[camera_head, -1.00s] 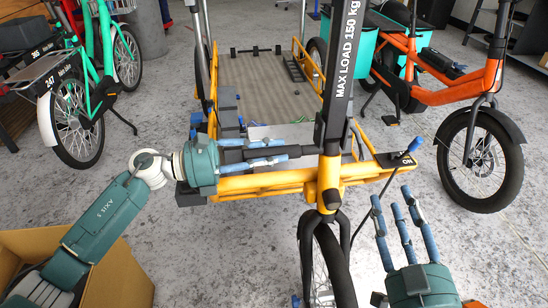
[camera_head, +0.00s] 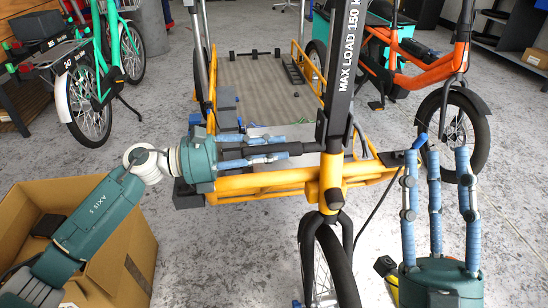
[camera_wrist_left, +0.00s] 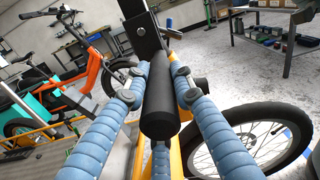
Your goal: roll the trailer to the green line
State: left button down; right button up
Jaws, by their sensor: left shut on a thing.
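The trailer has a yellow frame (camera_head: 250,185), a grey-brown deck, a black post (camera_head: 342,75) marked "MAX LOAD 150 kg" and a front wheel (camera_head: 325,265). My left gripper (camera_head: 280,149) is shut around a black bar handle beside the post. The left wrist view shows its blue fingers on both sides of the black handle (camera_wrist_left: 160,100). My right gripper (camera_head: 436,155) is open and empty, fingers pointing up, right of the trailer's front. I cannot make out a green line in either view.
An open cardboard box (camera_head: 135,245) stands at lower left, close under my left arm. A green bike (camera_head: 100,75) is at back left and an orange cargo bike (camera_head: 410,75) at back right. A blue floor line (camera_wrist_left: 300,148) shows in the left wrist view.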

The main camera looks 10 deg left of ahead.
pick_arm(q)
jog(key=shift+s+d+r, duration=0.1)
jog(key=shift+s+d, duration=0.1)
jog(key=shift+s, duration=0.1)
pick_arm(e)
jog(key=shift+s+d+r, duration=0.15)
jog(key=shift+s, duration=0.2)
pick_arm(q)
jog(key=shift+s, duration=0.1)
jog(key=c, duration=1.5)
grip_release()
jog(key=shift+o, duration=0.2)
pick_arm(e)
jog(key=shift+s, duration=0.15)
pick_arm(q)
jog(key=shift+s+a, duration=0.15)
jog(key=shift+a, duration=0.15)
jog(key=v, duration=1.1)
jog(key=shift+a, duration=0.15)
